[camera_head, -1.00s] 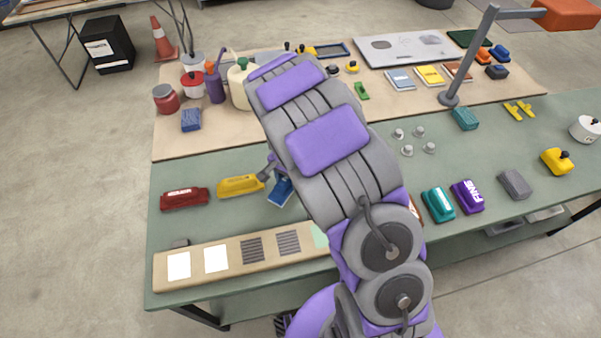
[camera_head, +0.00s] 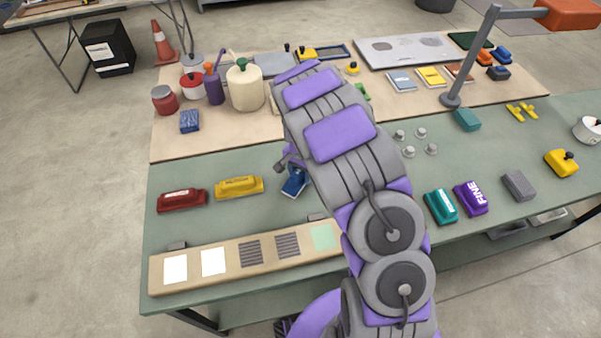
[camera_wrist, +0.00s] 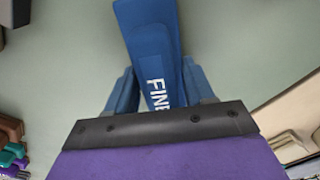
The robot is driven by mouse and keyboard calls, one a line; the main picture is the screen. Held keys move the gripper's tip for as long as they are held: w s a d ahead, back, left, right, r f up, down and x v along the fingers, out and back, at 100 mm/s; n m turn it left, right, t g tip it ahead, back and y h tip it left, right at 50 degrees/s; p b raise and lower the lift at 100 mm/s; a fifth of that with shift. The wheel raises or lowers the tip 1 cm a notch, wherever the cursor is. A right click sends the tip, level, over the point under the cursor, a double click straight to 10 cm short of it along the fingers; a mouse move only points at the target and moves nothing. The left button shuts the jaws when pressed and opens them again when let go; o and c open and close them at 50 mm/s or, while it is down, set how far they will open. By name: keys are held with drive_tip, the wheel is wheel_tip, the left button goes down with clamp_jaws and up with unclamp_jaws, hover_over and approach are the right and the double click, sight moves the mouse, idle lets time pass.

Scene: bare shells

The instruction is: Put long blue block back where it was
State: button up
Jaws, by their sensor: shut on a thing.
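The long blue block (camera_head: 294,183) is in my gripper (camera_head: 284,163), over the green worktop left of my arm. In the wrist view the blue block (camera_wrist: 148,35), with white "FINE" lettering, lies lengthwise between the blue fingers of my gripper (camera_wrist: 159,72). The gripper is shut on it. My arm hides part of the block and gripper in the head view. I cannot tell whether the block touches the worktop. A yellow block (camera_head: 239,187) and a dark red block (camera_head: 182,201) lie in a row to its left.
A beige board (camera_head: 215,284) with white, striped and green patches lies along the near edge. Right of my arm are a teal block (camera_head: 440,206), a purple block (camera_head: 470,198) and a grey block (camera_head: 518,185). A cream bottle (camera_head: 246,88) and red pots stand behind.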

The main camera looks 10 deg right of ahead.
drive_tip(key=o, duration=0.9)
drive_tip(key=shift+f, duration=0.1)
wheel_tip(320, 180, up, 12)
drive_tip(key=shift+p, duration=1.05)
drive_tip(key=s+d+r+n, duration=0.2)
drive_tip(key=s+r+n, duration=0.1)
drive_tip(key=s+r, duration=1.15)
drive_tip(key=s+n, duration=0.2)
drive_tip(key=s, duration=0.6)
drive_tip(key=s+a+r+n+g, duration=0.1)
drive_tip(key=s+n, duration=0.1)
drive_tip(key=s, duration=0.5)
drive_tip(key=s+a+n, duration=0.1)
drive_tip(key=s+n, duration=0.1)
drive_tip(key=s, duration=0.6)
drive_tip(key=shift+s+r+g, duration=0.2)
drive_tip(key=shift+s+g, duration=0.15)
drive_tip(key=shift+g, duration=0.05)
